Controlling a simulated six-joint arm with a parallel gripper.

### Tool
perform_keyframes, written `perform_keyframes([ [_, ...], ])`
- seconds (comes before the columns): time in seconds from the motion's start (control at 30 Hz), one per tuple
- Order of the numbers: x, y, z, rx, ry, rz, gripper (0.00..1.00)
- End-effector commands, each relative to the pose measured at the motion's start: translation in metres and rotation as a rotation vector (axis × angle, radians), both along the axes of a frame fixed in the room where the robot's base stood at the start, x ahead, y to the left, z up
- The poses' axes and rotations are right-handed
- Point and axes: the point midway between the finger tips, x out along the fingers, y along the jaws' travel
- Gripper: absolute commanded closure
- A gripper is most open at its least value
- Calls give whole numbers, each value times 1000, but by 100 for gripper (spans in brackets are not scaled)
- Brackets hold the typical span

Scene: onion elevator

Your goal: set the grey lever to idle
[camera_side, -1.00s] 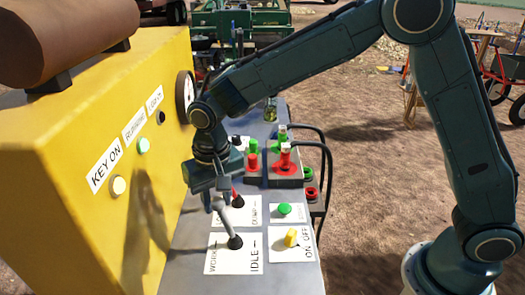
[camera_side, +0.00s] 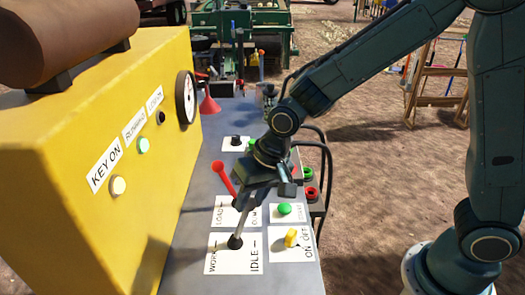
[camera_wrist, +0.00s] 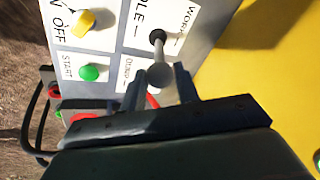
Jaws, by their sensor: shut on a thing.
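The grey lever (camera_side: 240,224) rises from its black base on the white plate marked WORK at left and IDLE at right. In the side view it leans slightly right, toward the IDLE side. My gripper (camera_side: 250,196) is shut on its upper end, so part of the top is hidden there. In the wrist view the lever's round grey knob (camera_wrist: 160,75) sits between the two fingers of my gripper (camera_wrist: 172,82), and IDLE is partly cut off at the top.
The red lever (camera_side: 224,178) leans left just behind, on the LOAD plate. A green START button (camera_side: 284,209) and a yellow ON/OFF switch (camera_side: 291,237) are close on the right. The yellow cabinet (camera_side: 75,190) walls off the left side. Black cables loop at the right.

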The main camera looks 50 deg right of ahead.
Motion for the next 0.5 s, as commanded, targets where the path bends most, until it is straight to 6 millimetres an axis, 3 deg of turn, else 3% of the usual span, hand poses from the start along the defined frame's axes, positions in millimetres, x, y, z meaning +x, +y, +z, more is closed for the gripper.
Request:
perform_keyframes([
  [0.5, -8, -8, -6, -12, 15, -5, 100],
])
